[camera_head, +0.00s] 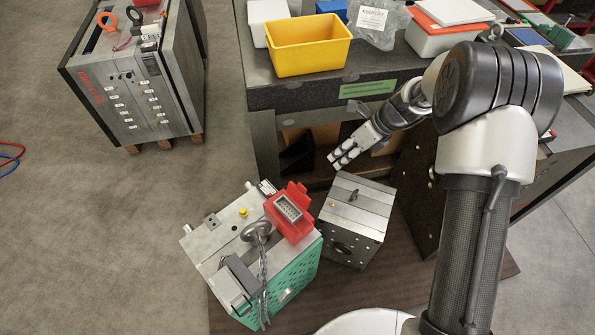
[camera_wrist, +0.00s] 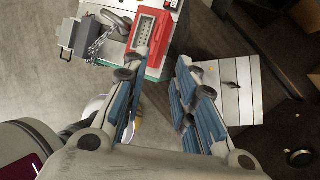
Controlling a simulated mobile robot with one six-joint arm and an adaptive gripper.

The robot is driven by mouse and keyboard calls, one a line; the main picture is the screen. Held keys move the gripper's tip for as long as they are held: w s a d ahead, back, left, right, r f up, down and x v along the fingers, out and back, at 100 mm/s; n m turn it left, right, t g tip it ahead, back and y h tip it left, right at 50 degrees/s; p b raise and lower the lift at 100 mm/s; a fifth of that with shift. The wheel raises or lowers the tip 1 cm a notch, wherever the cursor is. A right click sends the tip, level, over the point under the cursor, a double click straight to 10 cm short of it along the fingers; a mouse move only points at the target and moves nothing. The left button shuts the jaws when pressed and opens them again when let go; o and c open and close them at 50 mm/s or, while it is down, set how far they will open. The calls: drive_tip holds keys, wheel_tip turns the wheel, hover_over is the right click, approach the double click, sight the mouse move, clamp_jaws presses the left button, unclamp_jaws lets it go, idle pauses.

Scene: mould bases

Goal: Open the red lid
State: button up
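A red connector housing (camera_head: 288,218) sits on the top right corner of the green-sided mould base (camera_head: 280,290). Its grey face with rows of contacts is uncovered. A red flap, the red lid (camera_head: 297,192), stands at its back edge, raised off that face. In the wrist view the red housing (camera_wrist: 147,42) lies at top centre, just beyond the left fingertip. My gripper (camera_head: 337,160) is up and right of the housing in the head view, above the smaller mould base. In the wrist view my gripper (camera_wrist: 160,64) is open, with nothing between its blue-padded fingers.
A smaller steel mould base (camera_head: 360,205) stands to the right. A chain (camera_head: 264,275) and lifting eye lie left of the housing. The workbench (camera_head: 265,92) with a yellow bin (camera_head: 308,48) is behind. Another mould base (camera_head: 130,85) stands at back left.

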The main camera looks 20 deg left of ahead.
sight(303, 186)
drive_tip(key=shift+m, duration=0.6)
drive_tip(key=b+x, duration=0.4)
drive_tip(key=x, duration=1.6)
drive_tip(key=shift+w+a+f, duration=0.1)
drive_tip(key=shift+c, duration=0.3)
clamp_jaws()
